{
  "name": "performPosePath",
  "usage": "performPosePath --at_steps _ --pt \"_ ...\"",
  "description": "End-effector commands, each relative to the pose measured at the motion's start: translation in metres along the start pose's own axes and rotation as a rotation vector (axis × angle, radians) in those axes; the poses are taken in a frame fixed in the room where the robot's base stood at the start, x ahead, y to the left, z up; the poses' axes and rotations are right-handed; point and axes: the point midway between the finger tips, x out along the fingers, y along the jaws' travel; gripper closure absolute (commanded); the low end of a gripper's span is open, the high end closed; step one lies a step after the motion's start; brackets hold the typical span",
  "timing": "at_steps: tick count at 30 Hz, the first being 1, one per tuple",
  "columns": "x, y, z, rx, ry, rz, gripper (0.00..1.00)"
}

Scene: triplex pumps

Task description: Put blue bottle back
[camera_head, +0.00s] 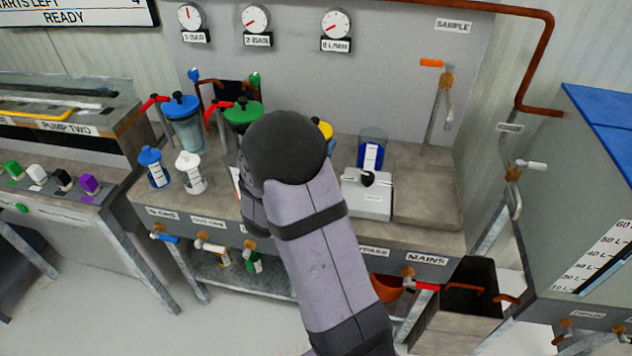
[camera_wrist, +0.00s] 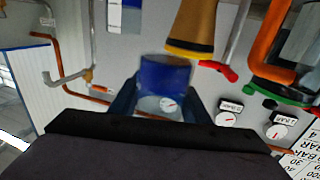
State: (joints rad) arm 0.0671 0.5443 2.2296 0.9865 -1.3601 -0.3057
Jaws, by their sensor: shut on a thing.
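My gripper (camera_wrist: 166,100) is shut on a blue bottle (camera_wrist: 165,74), whose dark blue part sits between the two dark fingers in the wrist view. A paler see-through part shows below it. In the head view my own wrist hides the fingers. A small blue-capped bottle (camera_head: 153,167) stands upright on the bench at the left, beside a white-capped bottle (camera_head: 190,172). A blue container with a white label (camera_head: 371,152) and a clear upper part shows behind a white box. I cannot tell whether it is the held one.
Blue-lidded (camera_head: 185,125) and green-lidded (camera_head: 243,114) vessels stand on the bench. An amber vessel (camera_wrist: 195,28) is close to the held bottle. A white box (camera_head: 366,194) sits right of my arm. Taps line the front edge. A bare grey tray (camera_head: 428,208) is at the right.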

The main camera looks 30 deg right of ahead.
Motion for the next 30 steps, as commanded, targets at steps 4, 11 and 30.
performPosePath --at_steps 4,11,30 --pt "0.0 0.0 0.033 -0.004 -0.002 -0.001 0.85" --pt "0.0 0.0 0.065 -0.002 0.0 0.0 0.85" --pt "0.0 0.0 0.102 -0.002 -0.001 -0.001 0.85"
